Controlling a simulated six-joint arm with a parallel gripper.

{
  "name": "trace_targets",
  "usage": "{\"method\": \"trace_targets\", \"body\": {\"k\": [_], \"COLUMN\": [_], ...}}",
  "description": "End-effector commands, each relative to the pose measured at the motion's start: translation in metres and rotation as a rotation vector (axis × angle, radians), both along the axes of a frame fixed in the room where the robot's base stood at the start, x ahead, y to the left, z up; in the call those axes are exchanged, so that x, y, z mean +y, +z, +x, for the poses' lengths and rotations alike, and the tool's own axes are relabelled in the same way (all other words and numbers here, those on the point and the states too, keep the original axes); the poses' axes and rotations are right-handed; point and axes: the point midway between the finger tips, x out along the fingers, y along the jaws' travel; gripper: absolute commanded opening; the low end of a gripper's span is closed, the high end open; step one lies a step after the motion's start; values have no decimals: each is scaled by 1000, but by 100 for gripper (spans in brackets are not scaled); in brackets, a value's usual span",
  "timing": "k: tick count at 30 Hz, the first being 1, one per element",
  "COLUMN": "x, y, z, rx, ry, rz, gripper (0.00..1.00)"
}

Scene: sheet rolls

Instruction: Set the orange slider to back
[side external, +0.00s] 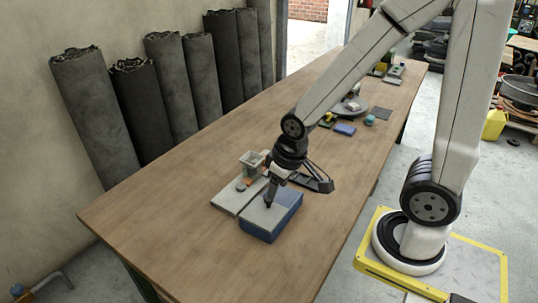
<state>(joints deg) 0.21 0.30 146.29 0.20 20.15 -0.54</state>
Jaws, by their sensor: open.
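My gripper (268,204) points down over the grey top of a blue box (258,234), just right of the panel. It is open, though its fingertips look small and dark here. It is to the right of the orange piece and apart from it. I cannot tell whether the fingertips touch the box top.
A small grey-green open container (252,160) stands behind the orange piece. The wooden table (180,235) is bare at the front and left. Farther back are a blue block (345,129), a round grey plate (350,107) and other small items. Dark sheet rolls (95,120) lean on the wall.

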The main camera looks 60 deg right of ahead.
Motion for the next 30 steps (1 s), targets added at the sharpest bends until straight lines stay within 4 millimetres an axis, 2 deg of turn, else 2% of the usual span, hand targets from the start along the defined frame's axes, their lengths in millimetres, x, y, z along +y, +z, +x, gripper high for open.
{"method": "trace_targets", "body": {"k": [5,10,14,21,30], "x": [-8,-27,-50,-102,-181], "y": [-1,-3,-8,-25,-56], "z": [16,48,78,130,177], "rx": [5,15,18,9,-37], "ry": [10,39,72,144,240], "rz": [0,3,9,25,44], "gripper": [57,57,57,57,57]}}
